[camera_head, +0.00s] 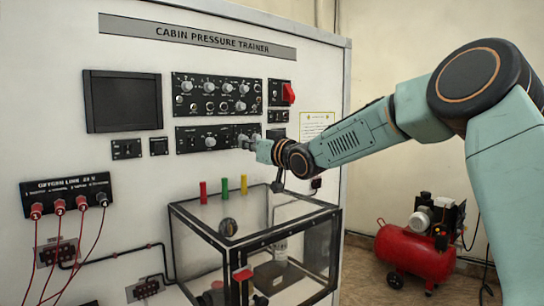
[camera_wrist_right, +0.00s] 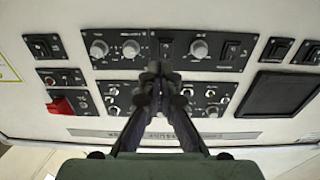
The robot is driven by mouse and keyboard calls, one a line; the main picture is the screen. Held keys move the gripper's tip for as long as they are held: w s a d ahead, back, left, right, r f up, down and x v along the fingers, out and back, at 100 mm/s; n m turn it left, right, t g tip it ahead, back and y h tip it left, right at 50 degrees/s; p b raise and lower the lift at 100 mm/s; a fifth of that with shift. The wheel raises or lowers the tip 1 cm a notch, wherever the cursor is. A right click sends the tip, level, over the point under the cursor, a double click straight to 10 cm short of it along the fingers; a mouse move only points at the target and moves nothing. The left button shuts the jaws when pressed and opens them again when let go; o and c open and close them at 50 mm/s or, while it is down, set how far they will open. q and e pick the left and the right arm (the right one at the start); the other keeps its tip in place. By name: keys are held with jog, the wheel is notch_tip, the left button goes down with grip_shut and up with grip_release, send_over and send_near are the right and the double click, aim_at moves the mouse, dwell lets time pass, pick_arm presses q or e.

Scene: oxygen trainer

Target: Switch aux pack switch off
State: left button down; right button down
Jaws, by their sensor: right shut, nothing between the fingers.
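The trainer panel (camera_head: 130,58) stands upright, headed "CABIN PRESSURE TRAINER". No label reading aux pack is legible, so I cannot tell which switch it is. The lower control strip (camera_head: 188,140) has knobs and small switches; it also shows in the right wrist view (camera_wrist_right: 215,65), where the panel appears upside down. My right gripper (camera_head: 247,143) is shut and empty at the right part of this strip. In the wrist view its fingertips (camera_wrist_right: 158,70) cover part of the strip; contact cannot be told. My left gripper is not in view.
The upper knob panel (camera_head: 217,97) and a red switch (camera_head: 288,93) are close to my right gripper. A dark screen (camera_head: 123,102) is at left. A clear box with a black frame (camera_head: 255,240) juts out below. A red compressor (camera_head: 415,252) stands on the floor at right.

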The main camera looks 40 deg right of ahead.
jog(key=s+f+p, duration=0.1)
jog(key=s, duration=0.7)
dwell(0.4)
jog(key=shift+s+d+f, duration=0.15)
jog(key=shift+d, duration=0.15)
jog(key=shift+a+f, duration=0.15)
jog(key=shift+a, duration=0.05)
